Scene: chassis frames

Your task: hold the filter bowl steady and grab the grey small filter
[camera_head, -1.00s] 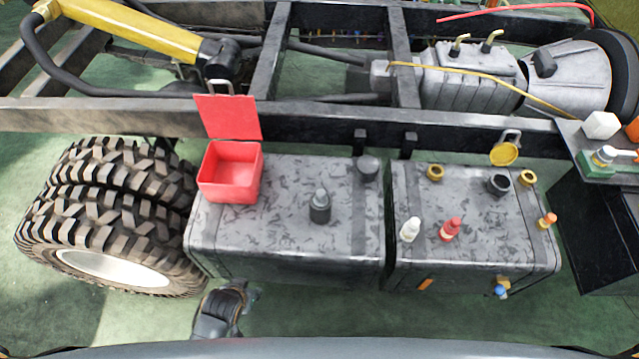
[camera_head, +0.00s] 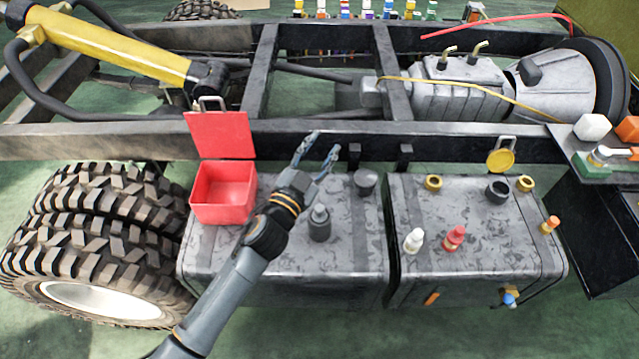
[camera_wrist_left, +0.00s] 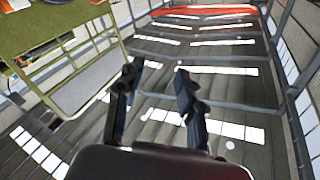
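A small dark grey bottle-shaped piece with a lighter grey top (camera_head: 319,223) stands upright on the left tank (camera_head: 350,255); it may be the grey small filter. I cannot tell for sure which piece is the filter bowl. A dark grey round cap (camera_head: 365,182) sits near the left tank's back edge, and a black ring-shaped piece (camera_head: 497,191) stands on the right tank. My left gripper (camera_head: 322,148) is open and empty, pointing up and away above the left tank's back edge. Its spread fingers also show in the left wrist view (camera_wrist_left: 157,75). My right gripper is not in view.
An open red box (camera_head: 223,205) stands left of my left arm. The right tank (camera_head: 450,275) carries a white bottle (camera_head: 414,240), a red bottle (camera_head: 454,238) and brass rings. A black frame rail (camera_head: 440,138) runs behind the tanks. Tyres (camera_head: 80,230) stand at left.

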